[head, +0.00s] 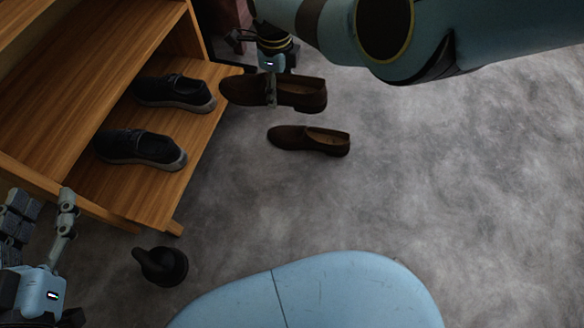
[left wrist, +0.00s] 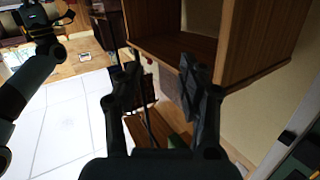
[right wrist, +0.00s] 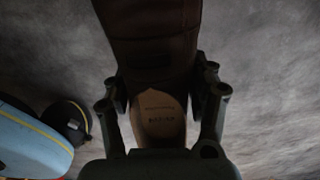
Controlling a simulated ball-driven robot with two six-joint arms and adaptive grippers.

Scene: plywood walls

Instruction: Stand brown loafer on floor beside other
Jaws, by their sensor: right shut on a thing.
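My right gripper (head: 270,90) is shut on a brown loafer (head: 300,92), which it holds across the middle. The held loafer (right wrist: 150,40) fills the upper middle of the right wrist view, with its pale insole showing between the fingers of the gripper (right wrist: 163,95). The other brown loafer (head: 308,140) stands upright on the grey floor, just below the held one in the head view, toe to the left. Both point the same way. Whether the held loafer touches the floor I cannot tell. My left gripper (head: 40,225) is open and empty at the lower left; it also shows in the left wrist view (left wrist: 160,85).
A wooden shelf unit (head: 85,80) stands at the left, with two dark shoes (head: 175,92) (head: 140,149) on its lower board. A black rounded object (head: 160,266) is on the floor near its corner. The carpet (head: 450,180) to the right is clear.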

